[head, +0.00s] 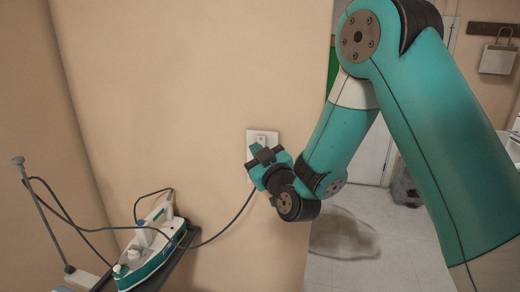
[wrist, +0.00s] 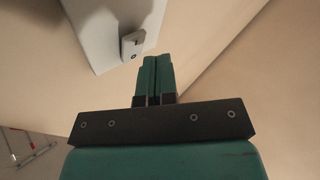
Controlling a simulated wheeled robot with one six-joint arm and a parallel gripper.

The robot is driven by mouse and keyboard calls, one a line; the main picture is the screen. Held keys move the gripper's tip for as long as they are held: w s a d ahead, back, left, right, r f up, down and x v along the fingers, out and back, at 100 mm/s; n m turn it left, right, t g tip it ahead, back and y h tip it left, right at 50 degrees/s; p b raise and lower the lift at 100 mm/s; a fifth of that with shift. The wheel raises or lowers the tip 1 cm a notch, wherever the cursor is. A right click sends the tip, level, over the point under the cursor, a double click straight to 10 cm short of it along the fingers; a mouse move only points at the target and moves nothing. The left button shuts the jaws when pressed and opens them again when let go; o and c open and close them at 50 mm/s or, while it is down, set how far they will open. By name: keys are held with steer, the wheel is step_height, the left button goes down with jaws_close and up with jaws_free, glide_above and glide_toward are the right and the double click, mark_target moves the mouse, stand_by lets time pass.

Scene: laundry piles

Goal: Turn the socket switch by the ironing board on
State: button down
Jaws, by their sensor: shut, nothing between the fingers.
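The white socket plate (head: 273,136) is on the beige wall, right of the ironing board (head: 165,272). In the wrist view the plate (wrist: 100,22) fills the upper left, and a small pale switch (wrist: 132,46) juts from its face. I cannot tell whether the switch is on or off. My gripper (head: 254,148) is in front of the plate and hides its lower part. In the wrist view my gripper's green fingers (wrist: 152,62) are shut together and empty. Their tips are close to the switch, just right of and below it; contact is not clear.
A green and white iron (head: 148,246) rests on the board. Its dark cord (head: 226,226) runs up toward the socket and passes behind my gripper. A thin upright rod (head: 40,210) stands at the left. Open tiled floor (head: 330,268) lies right of the wall's edge.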

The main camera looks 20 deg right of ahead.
steer(key=shift+w, duration=0.15)
steer(key=shift+w+d, duration=0.2)
steer(key=shift+d, duration=0.05)
steer(key=shift+w+d+f+b, duration=0.15)
steer(key=shift+w+b, duration=0.1)
steer(key=shift+b, duration=0.3)
stand_by(0.6)
steer(key=shift+s+a+p, duration=0.45)
steer(key=shift+s+p, duration=0.15)
steer(key=shift+p, duration=0.2)
steer(key=shift+s+a+r+p, duration=0.25)
steer(key=shift+s+a+p, duration=0.55)
steer(key=shift+s, duration=0.2)
steer(key=shift+s+a+r+p, duration=0.2)
steer(key=shift+s+a+p, duration=0.55)
steer(key=shift+s, duration=0.25)
steer(key=shift+d, duration=0.1)
